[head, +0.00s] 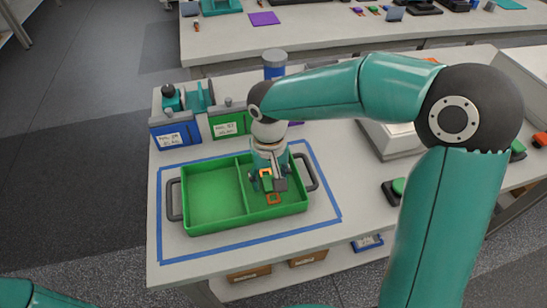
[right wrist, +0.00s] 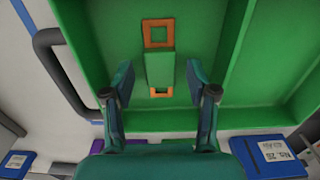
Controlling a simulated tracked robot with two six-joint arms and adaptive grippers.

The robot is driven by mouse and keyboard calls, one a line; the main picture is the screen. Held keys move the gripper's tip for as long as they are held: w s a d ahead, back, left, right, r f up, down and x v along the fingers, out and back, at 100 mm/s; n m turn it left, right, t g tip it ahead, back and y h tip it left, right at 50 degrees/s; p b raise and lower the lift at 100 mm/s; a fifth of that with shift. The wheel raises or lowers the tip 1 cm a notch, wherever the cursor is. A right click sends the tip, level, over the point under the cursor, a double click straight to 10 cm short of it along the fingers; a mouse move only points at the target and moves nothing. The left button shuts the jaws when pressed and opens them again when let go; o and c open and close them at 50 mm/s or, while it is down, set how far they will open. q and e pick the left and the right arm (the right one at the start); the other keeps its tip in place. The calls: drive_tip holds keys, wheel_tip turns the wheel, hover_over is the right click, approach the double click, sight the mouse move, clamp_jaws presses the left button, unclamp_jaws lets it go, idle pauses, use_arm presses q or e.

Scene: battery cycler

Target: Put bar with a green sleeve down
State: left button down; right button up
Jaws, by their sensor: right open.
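The bar with a green sleeve (right wrist: 160,70) lies in the right compartment of a green two-part tray (head: 212,195). Its square orange ends show at both ends of the sleeve; in the head view the near orange end (head: 273,199) shows below my gripper. My right gripper (head: 268,183) points down into that compartment. In the right wrist view its fingers (right wrist: 161,77) are open, one on each side of the bar, with a gap to it on both sides. The gripper hides part of the bar in the head view. My left gripper is out of view.
The tray has dark side handles (head: 174,200) and sits inside a blue tape outline (head: 246,244) on the white bench. Blue (head: 174,136) and green (head: 229,124) labelled bins stand behind it. A green button box (head: 394,191) is to the right.

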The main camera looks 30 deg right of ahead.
sight(270, 183)
wheel_tip(270, 183, up, 11)
drive_tip(key=shift+r, duration=0.2)
idle(0.6)
